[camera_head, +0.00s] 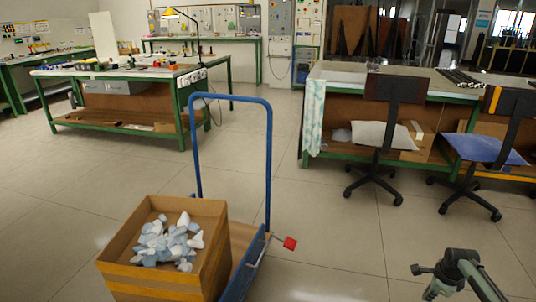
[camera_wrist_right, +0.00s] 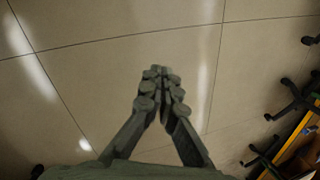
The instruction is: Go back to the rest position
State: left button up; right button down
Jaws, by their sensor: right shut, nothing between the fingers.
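My right gripper (camera_wrist_right: 160,75) is shut and empty in the wrist view, its two fingertips pressed together above bare floor tiles. In the head view my right gripper (camera_head: 452,270) shows at the bottom right, over the open floor and clear of the furniture. No object touches its fingers. My left gripper is not in view.
A blue trolley (camera_head: 269,165) carries an open cardboard box (camera_head: 118,240) of pale pieces at lower left. Two office chairs (camera_head: 385,138) (camera_head: 510,135) stand by a green-legged bench (camera_head: 345,80) holding dark rods (camera_head: 460,78). A workbench (camera_head: 60,72) stands at left. Floor between is clear.

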jog(key=s+d+r+h, duration=0.1)
jog(key=d+r, duration=0.2)
jog(key=d, duration=0.4)
jog(key=s+a+f+n+h, duration=0.1)
jog(key=s+a+f+n, duration=0.15)
jog(key=s+n, duration=0.65)
jog(key=s+a+f+n+h, duration=0.15)
jog(key=s+f+n, duration=0.25)
jog(key=s+n, duration=0.55)
jog(key=s+a+f+n+h, duration=0.1)
jog(key=s+a+f+n, duration=0.15)
jog(key=s+n, duration=0.65)
jog(key=s+a+f+y, duration=0.1)
jog(key=a+f+y, duration=0.1)
jog(key=a, duration=0.9)
jog(key=s+a+f+y, duration=0.1)
jog(key=a+f, duration=0.3)
jog(key=a, duration=0.7)
jog(key=shift+s+a+f+m+y, duration=0.15)
jog(key=shift+s+f+m+y, duration=0.25)
jog(key=shift+y, duration=0.25)
